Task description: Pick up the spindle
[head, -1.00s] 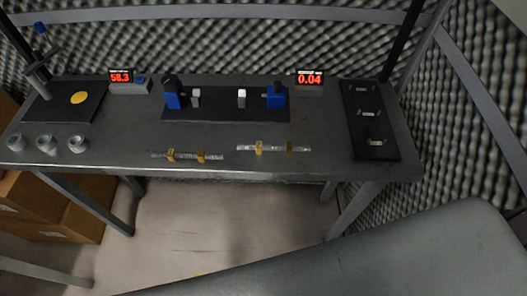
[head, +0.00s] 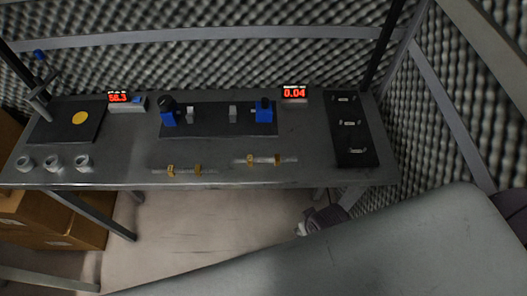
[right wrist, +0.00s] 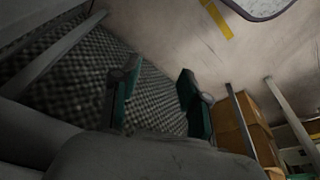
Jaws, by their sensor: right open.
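Two thin pale rods with brass-coloured blocks lie near the table's front edge, a left rod (head: 210,171) and a right rod (head: 288,160). They look spindle-like, but I cannot tell which one is the spindle. In the head view a dark part that looks like my right gripper (head: 303,229) shows below the table's front edge, apart from both rods. In the right wrist view my right gripper (right wrist: 158,98) has its two green-padded fingers spread, with nothing between them. No rod shows in that view. My left gripper is not in view.
The table (head: 115,175) bears a black mat (head: 218,128) with blue posts, two red displays, a black board (head: 350,135) with small parts, and several grey rings at the left. A dark pad with a yellow disc (head: 80,118) is at the left. Cardboard boxes (head: 45,222) stand under the table's left side.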

